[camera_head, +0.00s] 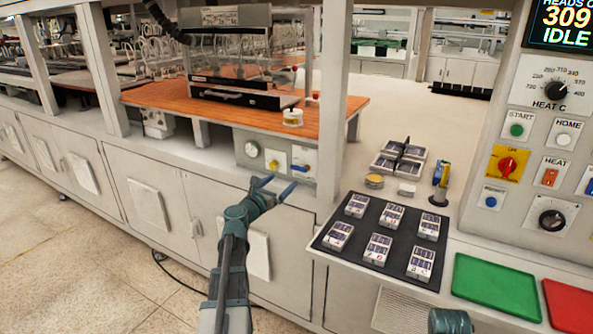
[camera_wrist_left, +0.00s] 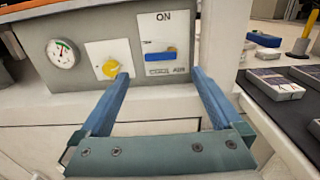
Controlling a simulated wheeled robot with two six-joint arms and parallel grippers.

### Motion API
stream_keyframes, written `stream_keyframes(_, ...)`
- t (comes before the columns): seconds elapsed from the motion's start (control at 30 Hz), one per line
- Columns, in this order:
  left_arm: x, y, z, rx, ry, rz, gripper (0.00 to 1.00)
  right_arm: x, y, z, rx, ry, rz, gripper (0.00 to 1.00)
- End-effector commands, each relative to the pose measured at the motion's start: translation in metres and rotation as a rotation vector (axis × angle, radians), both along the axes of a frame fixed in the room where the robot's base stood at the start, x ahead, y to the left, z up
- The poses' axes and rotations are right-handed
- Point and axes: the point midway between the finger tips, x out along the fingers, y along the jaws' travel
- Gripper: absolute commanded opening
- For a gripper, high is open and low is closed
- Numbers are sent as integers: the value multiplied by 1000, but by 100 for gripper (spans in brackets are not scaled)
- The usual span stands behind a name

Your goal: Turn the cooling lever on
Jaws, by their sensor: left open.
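The cooling lever is a blue handle (camera_wrist_left: 160,55) on a white plate marked ON at its top, and it lies horizontal. In the head view the blue lever (camera_head: 300,168) is on the grey panel (camera_head: 252,164) under the orange bench top. My left gripper (camera_head: 277,185) is open in front of the panel, below and slightly left of the lever. In the left wrist view its two blue fingers (camera_wrist_left: 160,73) are empty and spread either side of the lever in the picture. Any contact cannot be told.
A yellow knob (camera_wrist_left: 110,68) and a round gauge (camera_wrist_left: 63,53) sit left of the lever. A post (camera_head: 338,100) stands to its right. A dark mat (camera_head: 361,239) with several small packs lies on the right counter. The control console (camera_head: 535,150) is farther right.

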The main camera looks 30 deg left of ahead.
Motion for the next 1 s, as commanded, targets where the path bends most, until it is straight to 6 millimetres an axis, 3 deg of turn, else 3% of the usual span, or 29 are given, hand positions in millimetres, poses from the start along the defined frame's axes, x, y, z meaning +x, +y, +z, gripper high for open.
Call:
stream_keyframes(0.03,15,2,0,0,0,-3,100,0,0,0,0,0,0,0)
stream_keyframes(0.2,51,4,0,0,0,-3,100,0,0,0,0,0,0,0)
stream_keyframes(0.5,95,5,0,1,0,-1,100,0,0,0,0,0,0,0)
stream_keyframes(0.7,107,4,0,0,0,-1,100,0,0,0,0,0,0,0)
stream_keyframes(1.0,108,4,0,1,0,0,100,0,0,0,0,0,0,0)
